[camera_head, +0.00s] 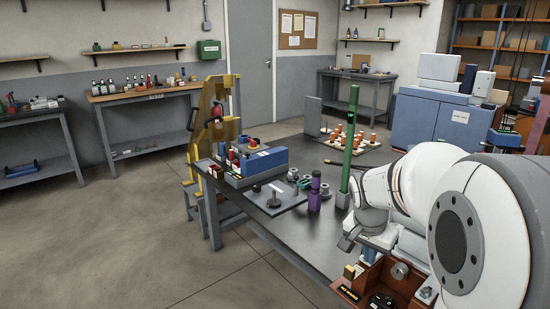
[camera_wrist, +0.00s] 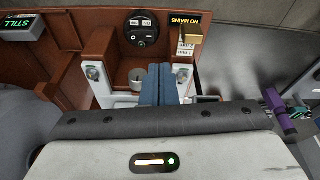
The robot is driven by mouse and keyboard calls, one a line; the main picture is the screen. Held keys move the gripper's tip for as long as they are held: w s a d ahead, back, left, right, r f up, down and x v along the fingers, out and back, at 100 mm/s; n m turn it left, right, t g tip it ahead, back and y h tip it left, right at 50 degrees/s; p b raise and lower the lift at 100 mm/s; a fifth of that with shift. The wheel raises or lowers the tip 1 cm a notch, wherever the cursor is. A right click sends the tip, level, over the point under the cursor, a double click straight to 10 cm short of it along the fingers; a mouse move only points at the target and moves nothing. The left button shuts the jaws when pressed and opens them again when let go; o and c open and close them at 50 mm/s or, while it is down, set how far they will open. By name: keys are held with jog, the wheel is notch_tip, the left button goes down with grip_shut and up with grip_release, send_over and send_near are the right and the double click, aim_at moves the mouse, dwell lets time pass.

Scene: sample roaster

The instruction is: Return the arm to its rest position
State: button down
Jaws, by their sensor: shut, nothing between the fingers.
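My gripper shows in the wrist view (camera_wrist: 159,72) with its two blue-grey fingers together and nothing visible between them. It points at a brown wooden case (camera_wrist: 104,43) with compartments, a round black dial (camera_wrist: 141,29) and a "NO MAINS" label (camera_wrist: 181,20). The fingertips overlap the case in the picture; whether they touch it I cannot tell. In the head view my white arm reaches in from the right and bends down, with the gripper end (camera_head: 349,240) near the table's edge, above the case (camera_head: 402,292). The arm hides part of the table.
The dark table (camera_head: 290,232) carries a purple bottle (camera_head: 314,193), a tall green post (camera_head: 352,145), a blue box (camera_head: 263,161) and a board of orange-capped vials (camera_head: 341,140). A yellow frame (camera_head: 212,115) stands at its far left end. The floor at left is clear.

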jog(key=s+a+r+n+y+p, duration=0.1)
jog(key=s+a+r+n+p, duration=0.3)
jog(key=s, duration=0.4)
jog(key=s+a+r+n+y+p, duration=0.1)
jog(key=s+a+r+n+p, duration=0.4)
jog(key=s+a+r+p, duration=0.2)
notch_tip(320, 180, up, 2)
jog(key=shift+s+a+r+n+t, duration=0.1)
jog(key=shift+s+a+n+t, duration=0.2)
jog(key=shift+s, duration=0.8)
